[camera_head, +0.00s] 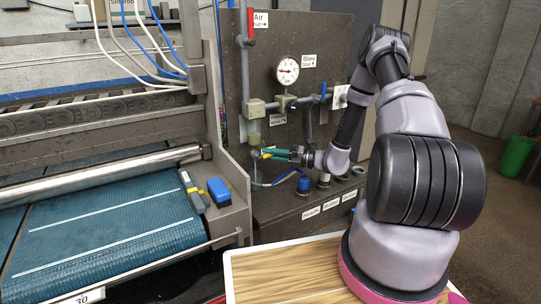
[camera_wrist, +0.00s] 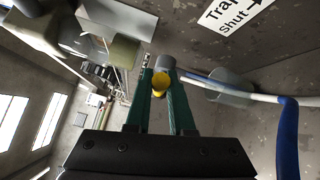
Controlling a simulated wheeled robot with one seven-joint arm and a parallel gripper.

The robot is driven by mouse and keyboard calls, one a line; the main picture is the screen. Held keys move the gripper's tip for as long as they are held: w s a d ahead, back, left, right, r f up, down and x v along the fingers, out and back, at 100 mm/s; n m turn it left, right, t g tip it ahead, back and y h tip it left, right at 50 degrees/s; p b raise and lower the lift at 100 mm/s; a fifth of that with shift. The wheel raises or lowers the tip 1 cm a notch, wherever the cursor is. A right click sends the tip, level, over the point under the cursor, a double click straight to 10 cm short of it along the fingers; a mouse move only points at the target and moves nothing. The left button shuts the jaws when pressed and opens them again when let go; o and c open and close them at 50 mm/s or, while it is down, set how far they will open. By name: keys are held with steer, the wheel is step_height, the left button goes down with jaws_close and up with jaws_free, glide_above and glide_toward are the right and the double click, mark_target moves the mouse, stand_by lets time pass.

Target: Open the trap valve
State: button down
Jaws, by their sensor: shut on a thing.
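The trap valve's small yellow handle (camera_wrist: 160,83) sits between the green fingers of my gripper (camera_wrist: 160,88) in the wrist view. The fingers are shut on it, close to a grey pipe end (camera_wrist: 166,62). In the head view my gripper (camera_head: 268,153) reaches left to the valve, low on the panel under the filter bowl (camera_head: 254,138). A bit of yellow (camera_head: 266,156) shows at the fingertips. The fingers hide part of the handle and valve body. A sign reading "Trap" and "Shut" with an arrow (camera_wrist: 235,14) is on the panel.
The dark panel (camera_head: 330,40) carries a gauge (camera_head: 287,71), pipes and a red air lever (camera_head: 250,23). Blue and white hoses (camera_wrist: 230,88) pass close right of my fingers in the wrist view. The scrubber's blue belt (camera_head: 100,220) stands at left.

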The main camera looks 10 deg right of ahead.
steer(key=shift+r, duration=0.1)
steer(key=n+h, duration=0.1)
steer(key=r+n+g+h, duration=0.1)
steer(key=shift+a+r+h, duration=0.1)
steer(key=shift+a+h, duration=0.1)
steer(key=shift+h, duration=0.1)
steer(key=shift+s+a+r+n+h, duration=0.1)
steer(key=shift+a+r+n+h, duration=0.15)
steer(key=shift+n+h, duration=0.35)
steer(key=shift+s+a+r+n+h, duration=0.1)
steer(key=shift+r+n+h, duration=0.15)
steer(key=shift+n+h, duration=0.3)
steer(key=shift+h, duration=0.25)
steer(key=c, duration=0.8)
jaws_free()
steer(key=v, duration=1)
steer(key=shift+s+d+r, duration=0.15)
steer(key=shift+d, duration=0.15)
